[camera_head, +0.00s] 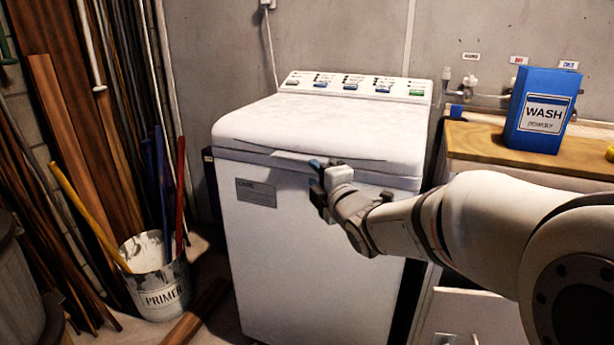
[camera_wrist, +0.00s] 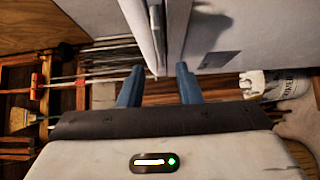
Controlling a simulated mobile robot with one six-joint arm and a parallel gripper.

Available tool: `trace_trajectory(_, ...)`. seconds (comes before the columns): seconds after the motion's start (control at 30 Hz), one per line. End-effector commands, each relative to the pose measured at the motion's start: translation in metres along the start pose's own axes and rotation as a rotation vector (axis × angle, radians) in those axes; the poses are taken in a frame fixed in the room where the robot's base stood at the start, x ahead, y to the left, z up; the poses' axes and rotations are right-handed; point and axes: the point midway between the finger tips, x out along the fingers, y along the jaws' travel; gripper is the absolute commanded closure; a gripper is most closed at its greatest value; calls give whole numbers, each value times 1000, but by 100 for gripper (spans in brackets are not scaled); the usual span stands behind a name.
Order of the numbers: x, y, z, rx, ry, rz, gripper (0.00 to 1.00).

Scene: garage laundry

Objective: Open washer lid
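The white top-loading washer (camera_head: 310,250) stands against the back wall. Its lid (camera_head: 310,125) lies down flat over the top, with a thin dark seam along its front edge. My gripper (camera_head: 318,166) is at the front edge of the lid, right of its middle. In the wrist view the two blue fingers of my gripper (camera_wrist: 159,72) are apart. The pale edge of the lid (camera_wrist: 143,30) runs toward the space between them. I cannot tell whether either finger touches it.
A blue wash powder box (camera_head: 542,110) stands on the wooden counter (camera_head: 475,140) at the right. A primer bucket (camera_head: 158,280) with poles stands left of the washer. Planks (camera_head: 75,130) lean at the left. The washer's control panel (camera_head: 355,84) is at its back.

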Motion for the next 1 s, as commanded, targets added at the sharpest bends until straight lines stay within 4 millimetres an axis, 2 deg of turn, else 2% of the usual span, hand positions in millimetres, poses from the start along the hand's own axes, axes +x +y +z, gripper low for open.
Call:
trace_trajectory(0.3,48,-1,0,-2,1,2,69)
trace_trajectory(0.5,70,0,0,-2,0,3,69)
trace_trajectory(0.87,75,1,1,-2,-1,2,70)
trace_trajectory(1.0,75,1,1,-1,-2,2,81)
